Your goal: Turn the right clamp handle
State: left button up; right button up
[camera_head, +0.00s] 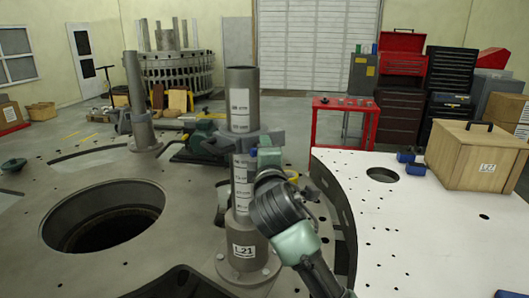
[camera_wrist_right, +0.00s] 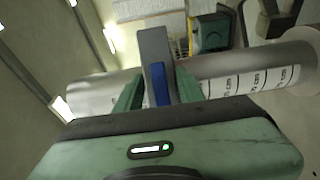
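A grey clamp (camera_head: 232,142) sits around the upright grey post (camera_head: 241,98) at the centre of the head view. My right arm comes in from the lower right, and its gripper (camera_head: 268,158) is at the clamp's right side. In the right wrist view the grey clamp handle (camera_wrist_right: 152,48), with a blue strip, stands between the green fingers of my right gripper (camera_wrist_right: 159,80). The fingers lie against both its sides with no clear gap. The handle's end is hidden by the gripper body. My left gripper is not in view.
A second post (camera_head: 138,95) with a clamp stands at the left on the grey turret plate (camera_head: 110,262), behind a large round hole. A white plate (camera_head: 420,235) with a wooden box (camera_head: 478,155) is at the right. A red cart (camera_head: 343,104) stands behind.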

jog(key=s+b, duration=0.2)
jog(key=s, duration=0.5)
jog(key=shift+d, duration=0.3)
jog(key=shift+w, duration=0.1)
